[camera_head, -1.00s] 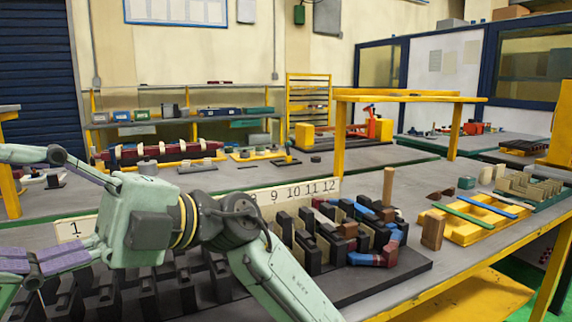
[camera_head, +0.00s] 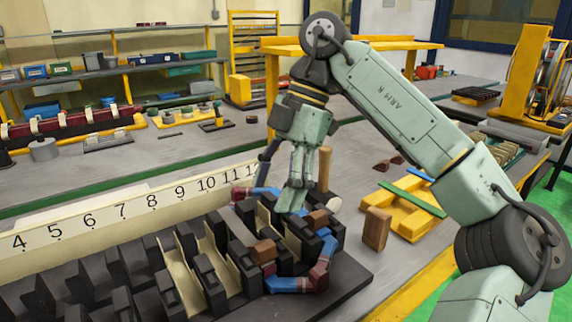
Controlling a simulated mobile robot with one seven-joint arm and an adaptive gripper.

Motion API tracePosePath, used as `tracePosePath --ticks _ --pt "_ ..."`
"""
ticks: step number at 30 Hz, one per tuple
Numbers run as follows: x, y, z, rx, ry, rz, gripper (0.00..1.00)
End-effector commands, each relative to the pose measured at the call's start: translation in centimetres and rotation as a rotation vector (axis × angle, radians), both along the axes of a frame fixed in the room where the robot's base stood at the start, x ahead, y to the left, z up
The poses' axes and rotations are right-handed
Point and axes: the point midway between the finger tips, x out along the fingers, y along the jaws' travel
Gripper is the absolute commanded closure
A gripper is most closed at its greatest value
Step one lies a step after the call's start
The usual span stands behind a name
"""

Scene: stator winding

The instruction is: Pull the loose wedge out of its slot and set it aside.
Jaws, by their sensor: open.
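The black slotted stator block (camera_head: 345,262) lies on the bench at lower centre, with blue and red coil ends (camera_head: 290,284) at its right end. My gripper (camera_head: 297,180) points down over the right-hand slots, near the numbers 11 and 12; its slim fingers hide part of the slots behind. A flat pale green piece (camera_head: 291,198) shows right at the fingertips; I cannot tell whether it is the wedge or part of the gripper, nor whether it is touched. A greyish strip (camera_head: 238,226) lies along a slot to the left, by a brown block (camera_head: 263,251).
A number strip (camera_head: 125,210) runs behind the stator. A wooden post (camera_head: 324,168) and a wooden block (camera_head: 376,229) stand close on the right. A yellow tray (camera_head: 396,222) holds a green strip (camera_head: 411,198) and a blue one (camera_head: 420,175). Bare bench lies behind the number strip.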

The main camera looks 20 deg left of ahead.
Motion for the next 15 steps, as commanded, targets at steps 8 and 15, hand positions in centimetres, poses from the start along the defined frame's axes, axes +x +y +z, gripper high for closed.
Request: tracePosePath --ticks 8,15 --pt "0.37 -0.81 0.09 -0.03 -0.002 -0.031 0.38" --pt "0.18 -0.62 -0.42 -0.026 0.0 -0.027 0.38"
